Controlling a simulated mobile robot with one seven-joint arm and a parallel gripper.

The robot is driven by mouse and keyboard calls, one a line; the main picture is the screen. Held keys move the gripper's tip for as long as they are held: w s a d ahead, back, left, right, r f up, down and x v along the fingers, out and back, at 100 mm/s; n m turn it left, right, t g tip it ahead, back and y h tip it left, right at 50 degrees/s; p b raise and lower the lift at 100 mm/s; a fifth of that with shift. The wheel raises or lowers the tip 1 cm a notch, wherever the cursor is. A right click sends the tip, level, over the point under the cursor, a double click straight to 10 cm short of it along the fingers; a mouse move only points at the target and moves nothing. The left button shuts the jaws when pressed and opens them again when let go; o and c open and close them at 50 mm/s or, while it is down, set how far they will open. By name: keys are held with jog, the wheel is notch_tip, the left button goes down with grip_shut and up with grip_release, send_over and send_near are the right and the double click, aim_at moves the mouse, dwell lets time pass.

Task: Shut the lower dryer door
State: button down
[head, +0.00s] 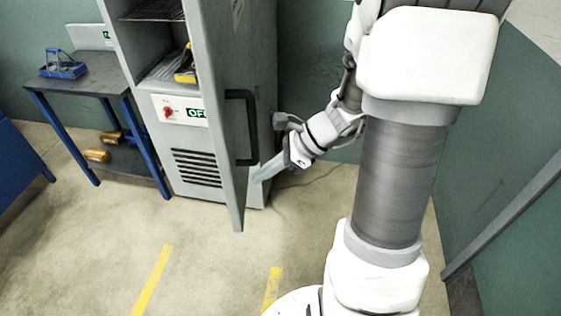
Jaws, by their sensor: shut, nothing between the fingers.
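The dryer is a tall grey cabinet (184,122) left of centre in the head view. A grey dryer door (226,150) with a black bar handle (253,128) stands swung open toward me, seen at a steep angle. I cannot tell whether another door is above it. Through the opening I see a compartment with a wire rack and a yellow item (186,66). My gripper (262,174) is shut and empty, to the right of the door on its handle side, just below the handle. Its fingertips are at or very near the door's face; contact is unclear.
A dark table (75,88) with blue legs stands left of the dryer, holding a blue tray (62,68). Yellow-brown items (97,156) lie on its lower shelf. Yellow tape (152,280) marks the floor, which is clear in front. Green walls close the right and back.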

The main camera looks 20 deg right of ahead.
aim_at(236, 181)
jog(key=shift+w+a+r, duration=0.1)
jog(key=shift+w+a, duration=0.25)
jog(key=shift+a, duration=0.4)
jog(key=shift+w+a, duration=0.35)
jog(key=shift+a, duration=0.35)
jog(key=shift+a, duration=0.1)
